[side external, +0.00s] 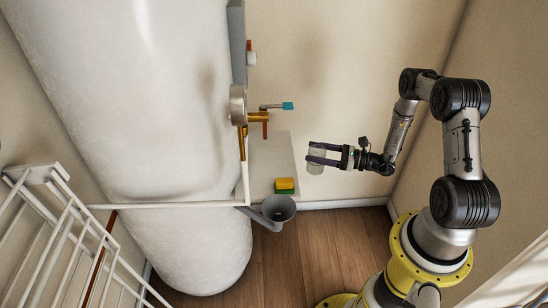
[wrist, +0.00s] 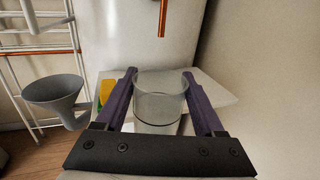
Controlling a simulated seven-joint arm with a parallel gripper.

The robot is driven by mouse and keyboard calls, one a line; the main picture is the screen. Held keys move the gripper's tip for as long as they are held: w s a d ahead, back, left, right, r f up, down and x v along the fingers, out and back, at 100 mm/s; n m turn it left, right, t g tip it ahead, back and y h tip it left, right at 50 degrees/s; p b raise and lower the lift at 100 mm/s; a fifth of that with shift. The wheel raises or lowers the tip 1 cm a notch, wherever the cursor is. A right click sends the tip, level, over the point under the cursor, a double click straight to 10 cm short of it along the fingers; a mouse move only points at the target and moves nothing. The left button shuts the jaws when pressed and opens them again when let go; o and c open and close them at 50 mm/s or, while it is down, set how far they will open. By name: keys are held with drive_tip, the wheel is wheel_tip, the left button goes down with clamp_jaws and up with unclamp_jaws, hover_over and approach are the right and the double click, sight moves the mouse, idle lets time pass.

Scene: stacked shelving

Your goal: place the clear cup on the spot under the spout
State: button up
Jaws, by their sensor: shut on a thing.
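My gripper (side external: 328,155) is shut on the clear cup (side external: 315,160) and holds it upright in the air, to the right of the tank. In the wrist view, the clear cup (wrist: 160,98) sits between the two purple fingers of my gripper (wrist: 160,88). The copper spout (wrist: 163,18) shows above and beyond the cup. In the side view, the spout (side external: 265,130) with its blue-handled tap is up and to the left of the cup. A pale shelf (side external: 268,150) lies below the spout; the wrist view shows part of it (wrist: 210,94) behind the cup. The cup hides part of the shelf.
A yellow and green sponge (side external: 285,186) lies on the shelf's near end. A grey funnel drain (side external: 278,208) stands at the shelf's front. The large white tank (side external: 150,100) fills the left, with a white rack (side external: 60,230) below left. The air between cup and spout looks clear.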

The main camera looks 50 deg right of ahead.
drive_tip(key=x, duration=1.7)
drive_tip(key=shift+w+a+f, duration=0.1)
drive_tip(key=shift+w+f, duration=0.05)
drive_tip(key=shift+f, duration=0.6)
drive_tip(key=shift+f, duration=0.1)
drive_tip(key=o, duration=1.5)
